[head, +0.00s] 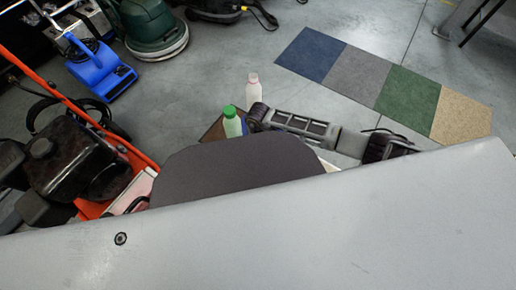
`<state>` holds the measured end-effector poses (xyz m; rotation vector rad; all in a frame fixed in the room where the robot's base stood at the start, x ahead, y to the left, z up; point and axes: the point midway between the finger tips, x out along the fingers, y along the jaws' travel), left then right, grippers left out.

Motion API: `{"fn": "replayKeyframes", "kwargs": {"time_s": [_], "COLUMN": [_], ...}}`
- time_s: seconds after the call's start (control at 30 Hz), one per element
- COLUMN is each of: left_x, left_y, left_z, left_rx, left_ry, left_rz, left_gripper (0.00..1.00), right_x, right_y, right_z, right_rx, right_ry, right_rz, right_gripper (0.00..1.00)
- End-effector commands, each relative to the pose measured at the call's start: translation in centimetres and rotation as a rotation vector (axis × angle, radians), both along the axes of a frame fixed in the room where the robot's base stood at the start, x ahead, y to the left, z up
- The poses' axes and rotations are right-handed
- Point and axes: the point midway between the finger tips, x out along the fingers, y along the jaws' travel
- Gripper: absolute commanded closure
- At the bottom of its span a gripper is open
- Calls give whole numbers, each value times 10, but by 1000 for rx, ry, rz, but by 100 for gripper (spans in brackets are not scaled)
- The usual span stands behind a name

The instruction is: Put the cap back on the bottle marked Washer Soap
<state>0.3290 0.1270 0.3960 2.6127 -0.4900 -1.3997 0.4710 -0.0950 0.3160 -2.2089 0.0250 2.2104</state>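A bottle with a green cap (232,122) stands upright on a brown surface near the middle of the head view; its lower part is hidden. A pale bottle (253,92) with a pinkish top stands behind it to the right. No label is readable, so I cannot tell which is Washer Soap. I cannot make out a loose cap. Neither of my grippers can be made out. A large grey slab and a dark rounded shape fill the foreground, perhaps parts of my own body, and hide most of the work surface.
A brown surface edge (213,131) shows beside the bottles. A grey and black jointed part, possibly mine, lies right of them. An orange-framed machine (62,160) stands left, with a blue machine (100,72) and a green machine (152,30) behind. Coloured floor squares (362,75) lie at back right.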

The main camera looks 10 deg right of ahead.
Motion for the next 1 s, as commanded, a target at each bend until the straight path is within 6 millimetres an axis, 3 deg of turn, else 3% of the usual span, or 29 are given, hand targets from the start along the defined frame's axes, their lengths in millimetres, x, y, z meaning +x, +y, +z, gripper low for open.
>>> {"fn": "replayKeyframes", "kwargs": {"time_s": [0.6,0.87,1.0], "left_x": [2,4,4], "left_y": [0,0,0], "left_z": [-1,0,0], "left_rx": [0,0,-2], "left_ry": [-7,-10,-9], "left_rz": [-3,-4,-3], "left_gripper": [57,57,57], "right_x": [0,0,0], "right_y": [0,0,0], "right_z": [-6,-6,-6], "right_rx": [-1,0,-1], "right_ry": [0,0,0], "right_rz": [0,0,0], "right_gripper": [38,70,73]}}
